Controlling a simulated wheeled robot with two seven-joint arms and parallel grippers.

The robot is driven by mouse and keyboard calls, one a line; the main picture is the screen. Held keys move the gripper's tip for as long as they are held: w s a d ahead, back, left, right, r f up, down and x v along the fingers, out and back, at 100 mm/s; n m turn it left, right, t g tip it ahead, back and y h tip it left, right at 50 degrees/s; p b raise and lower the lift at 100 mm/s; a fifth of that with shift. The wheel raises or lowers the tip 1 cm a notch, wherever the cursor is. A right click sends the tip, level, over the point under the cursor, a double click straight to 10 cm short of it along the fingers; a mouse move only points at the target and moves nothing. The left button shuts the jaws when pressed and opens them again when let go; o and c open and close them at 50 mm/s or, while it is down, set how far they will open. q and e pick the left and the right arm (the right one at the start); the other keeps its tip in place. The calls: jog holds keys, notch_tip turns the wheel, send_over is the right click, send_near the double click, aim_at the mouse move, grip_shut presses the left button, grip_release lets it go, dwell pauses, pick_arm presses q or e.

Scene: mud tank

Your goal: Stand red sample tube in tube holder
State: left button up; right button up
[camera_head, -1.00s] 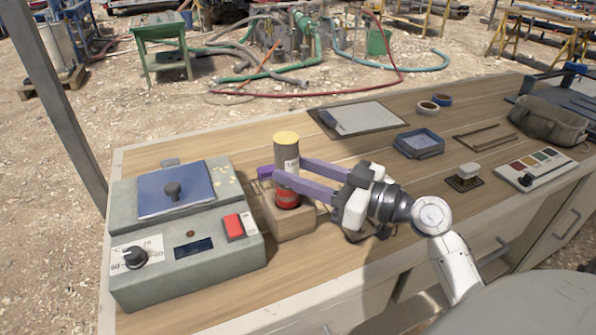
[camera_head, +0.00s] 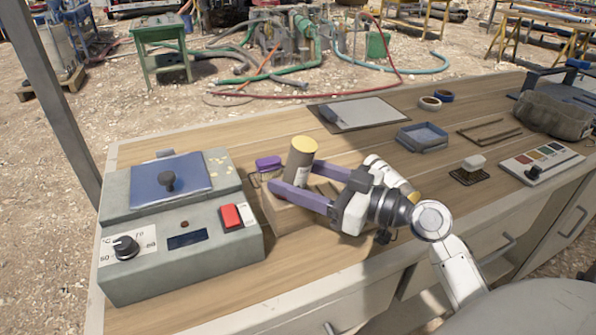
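The sample tube (camera_head: 300,161) has a yellow cap, a grey-brown body and a pale label. It leans with its cap to the right at the wooden tube holder (camera_head: 287,217). Its lower end and red band are hidden behind my near finger and the holder, so I cannot tell how it is seated. My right gripper (camera_head: 292,176) reaches in from the right, its purple fingers apart on either side of the tube; it looks open. My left gripper is out of view.
A grey heater box (camera_head: 185,264) with a blue lid stands left of the holder. A pale cylinder with a yellowish end (camera_head: 398,182) shows behind my gripper. A blue tray (camera_head: 421,138) and clipboard (camera_head: 362,114) lie farther back.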

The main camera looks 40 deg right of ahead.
jog(key=shift+r, duration=0.15)
jog(key=shift+s+d, duration=0.1)
jog(key=shift+s, duration=0.05)
jog(key=b+v, duration=0.3)
jog(key=v, duration=0.7)
dwell(0.4)
dwell(0.3)
